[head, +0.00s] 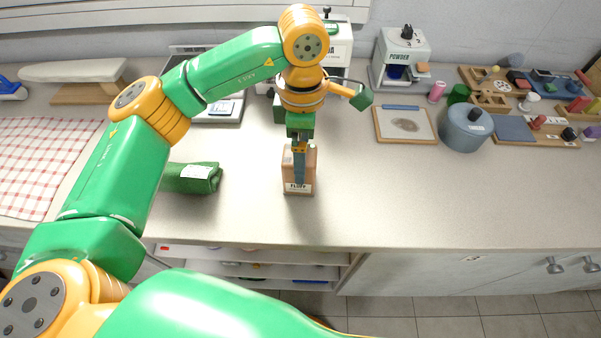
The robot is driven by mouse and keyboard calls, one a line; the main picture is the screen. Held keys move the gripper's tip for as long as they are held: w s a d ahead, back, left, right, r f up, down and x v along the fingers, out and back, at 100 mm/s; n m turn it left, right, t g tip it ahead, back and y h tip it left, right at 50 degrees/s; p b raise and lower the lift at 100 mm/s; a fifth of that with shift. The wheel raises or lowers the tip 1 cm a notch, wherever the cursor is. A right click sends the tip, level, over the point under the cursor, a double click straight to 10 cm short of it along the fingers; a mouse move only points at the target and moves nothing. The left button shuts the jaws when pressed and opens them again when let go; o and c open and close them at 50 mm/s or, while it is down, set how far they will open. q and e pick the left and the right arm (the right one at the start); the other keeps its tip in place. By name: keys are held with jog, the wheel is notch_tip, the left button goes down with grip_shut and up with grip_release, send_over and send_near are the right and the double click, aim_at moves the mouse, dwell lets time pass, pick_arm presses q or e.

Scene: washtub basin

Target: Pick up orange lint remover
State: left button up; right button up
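My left arm reaches in from the left, and its gripper (299,180) points down over the counter. Its grey fingers are seen nearly edge-on, so their opening is unclear. I cannot pick out an orange lint remover with certainty; the gripper and arm hide part of this spot. My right gripper is not in view.
A folded green cloth (178,182) lies left of the box. Behind stand a powder dispenser (402,50) and a framed stained panel (404,124). A blue-grey pot (465,130) and wooden trays of small items are at right. The counter front right of the box is clear.

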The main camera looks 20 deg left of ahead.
aim_at(307, 189)
pick_arm(q)
jog(key=f+p, duration=0.2)
jog(key=f, duration=0.3)
jog(key=shift+a+f+p, duration=0.2)
jog(key=shift+a+p, duration=0.1)
jog(key=shift+p, duration=0.1)
jog(key=shift+f, duration=0.3)
jog(key=c, duration=1.3)
